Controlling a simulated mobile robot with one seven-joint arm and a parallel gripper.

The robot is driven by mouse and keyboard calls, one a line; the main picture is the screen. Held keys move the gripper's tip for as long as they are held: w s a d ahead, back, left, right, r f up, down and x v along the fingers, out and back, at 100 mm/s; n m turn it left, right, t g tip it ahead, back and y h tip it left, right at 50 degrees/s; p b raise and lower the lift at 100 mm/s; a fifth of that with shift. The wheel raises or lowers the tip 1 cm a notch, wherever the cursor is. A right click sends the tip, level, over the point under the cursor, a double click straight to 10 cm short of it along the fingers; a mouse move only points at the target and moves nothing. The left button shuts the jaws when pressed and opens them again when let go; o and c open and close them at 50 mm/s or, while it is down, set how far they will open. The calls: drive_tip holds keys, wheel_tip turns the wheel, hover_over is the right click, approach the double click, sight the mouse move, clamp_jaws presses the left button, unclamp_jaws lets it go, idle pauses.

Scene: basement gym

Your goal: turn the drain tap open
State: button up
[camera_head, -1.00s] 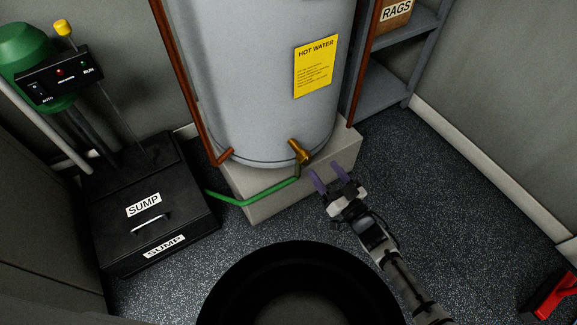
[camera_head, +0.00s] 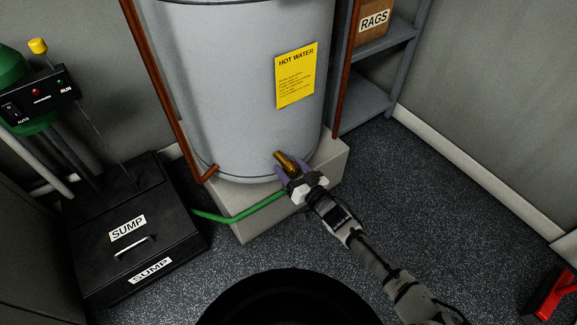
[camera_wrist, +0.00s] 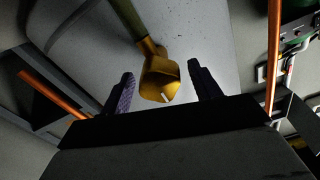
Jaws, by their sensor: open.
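The brass drain tap (camera_head: 286,161) sticks out low on the front of the grey water heater (camera_head: 235,80). In the wrist view the tap (camera_wrist: 160,80) shows as a yellow body with a rounded end and a small pale mark, lying between my two purple fingers. My gripper (camera_head: 293,172) is open, with one finger on each side of the tap. It also shows in the wrist view (camera_wrist: 160,88), with gaps visible between the tap and both fingers. The gripper hides the lower part of the tap in the head view.
A green hose (camera_head: 240,213) runs from near the tap towards the black sump box (camera_head: 165,245) at left. The heater stands on a pale plinth (camera_head: 255,226). Copper pipes (camera_head: 165,95) flank it. A grey shelf (camera_head: 360,105) stands at right.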

drive_tip(key=shift+x, duration=0.8)
drive_tip(key=shift+c, duration=0.4)
drive_tip(key=c, duration=0.9)
